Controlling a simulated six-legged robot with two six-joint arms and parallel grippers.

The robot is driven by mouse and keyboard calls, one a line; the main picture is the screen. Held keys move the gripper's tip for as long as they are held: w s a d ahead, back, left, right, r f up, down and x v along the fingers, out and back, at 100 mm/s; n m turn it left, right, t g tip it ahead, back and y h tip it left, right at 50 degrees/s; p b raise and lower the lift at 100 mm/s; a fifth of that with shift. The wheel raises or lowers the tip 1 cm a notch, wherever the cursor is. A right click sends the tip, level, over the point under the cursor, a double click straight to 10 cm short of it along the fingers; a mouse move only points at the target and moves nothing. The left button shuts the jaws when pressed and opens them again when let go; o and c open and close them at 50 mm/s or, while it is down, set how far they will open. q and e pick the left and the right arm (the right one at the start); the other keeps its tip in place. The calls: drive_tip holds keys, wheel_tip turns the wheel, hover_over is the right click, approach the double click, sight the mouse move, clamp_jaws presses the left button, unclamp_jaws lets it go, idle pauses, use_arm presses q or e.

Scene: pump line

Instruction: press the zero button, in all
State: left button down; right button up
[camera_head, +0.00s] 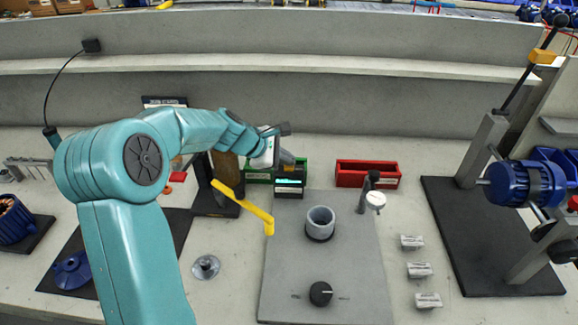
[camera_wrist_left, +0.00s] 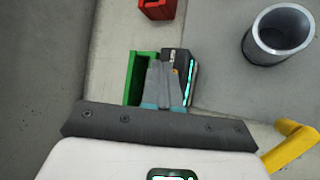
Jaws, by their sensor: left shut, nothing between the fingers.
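A small black device with a lit cyan display (camera_head: 289,182) stands at the back edge of the grey plate. It also shows in the left wrist view (camera_wrist_left: 178,57), with a small orange mark on its top face. I cannot make out which spot is the zero button. My left gripper (camera_head: 287,160) is shut and empty, just above and behind the device. In the left wrist view its closed fingers (camera_wrist_left: 164,84) overlap the device and hide part of its top. I cannot tell whether they touch it. My right gripper is not in view.
A green bin (camera_head: 258,177) sits beside the device and a red bin (camera_head: 367,180) farther right. A yellow bent bar (camera_head: 243,207) reaches over the grey plate (camera_head: 285,270), which carries a grey cylinder (camera_head: 320,222) and a black knob (camera_head: 320,293). A blue motor (camera_head: 524,184) stands right.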

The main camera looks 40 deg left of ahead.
sight(286, 168)
use_arm(q)
drive_tip(key=shift+f, duration=0.25)
drive_tip(key=shift+r, duration=0.15)
drive_tip(key=shift+r+p, duration=0.75)
drive_tip(key=shift+r, duration=0.05)
wheel_tip(286, 168, up, 5)
drive_tip(key=p, duration=0.4)
drive_tip(key=shift+r+p, duration=0.1)
drive_tip(key=shift+p, duration=0.3)
drive_tip(key=shift+s, duration=0.1)
idle(0.5)
